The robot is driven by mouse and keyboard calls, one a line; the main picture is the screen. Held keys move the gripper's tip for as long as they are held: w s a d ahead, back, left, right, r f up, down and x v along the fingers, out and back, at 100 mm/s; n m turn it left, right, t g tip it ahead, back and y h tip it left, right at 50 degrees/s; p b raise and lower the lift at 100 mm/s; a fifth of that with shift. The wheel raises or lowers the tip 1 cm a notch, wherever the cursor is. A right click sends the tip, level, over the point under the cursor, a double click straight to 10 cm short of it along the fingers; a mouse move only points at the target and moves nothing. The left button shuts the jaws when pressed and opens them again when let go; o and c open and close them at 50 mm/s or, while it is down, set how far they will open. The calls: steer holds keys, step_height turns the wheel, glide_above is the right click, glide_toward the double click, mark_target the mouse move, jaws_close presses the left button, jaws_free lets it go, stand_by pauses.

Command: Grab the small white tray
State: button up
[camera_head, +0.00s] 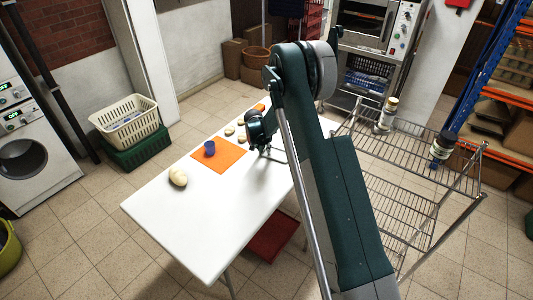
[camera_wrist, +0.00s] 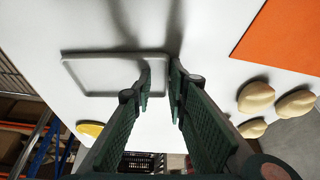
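The small white tray (camera_wrist: 105,76) lies flat on the white table (camera_head: 200,220); in the wrist view it is a pale rectangle with a grey rim. My gripper (camera_wrist: 160,70) reaches over its right end. One finger is above the tray's inside and the other is just outside the right rim. A narrow gap shows between the fingertips, with nothing visibly clamped. Whether the fingers touch the tray cannot be told. In the head view my gripper (camera_head: 266,143) is low over the table's right side, and the tray is mostly hidden behind it.
An orange mat (camera_head: 232,160) holds a blue cup (camera_head: 210,148). Several potato-like lumps (camera_wrist: 256,97) lie near the mat, and one (camera_head: 178,177) lies nearer the front left. A yellow item (camera_wrist: 90,128) is at the table edge. A wire rack (camera_head: 405,140) stands right of the table.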

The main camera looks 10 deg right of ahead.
steer(key=shift+s+d+f, duration=0.1)
steer(key=shift+d+f, duration=0.15)
steer(key=shift+d, duration=0.05)
jaws_close()
steer(key=shift+r, duration=0.15)
steer(key=shift+r, duration=0.15)
step_height(320, 180, up, 10)
steer(key=shift+a+f, duration=0.15)
steer(key=shift+f, duration=0.05)
stand_by(0.7)
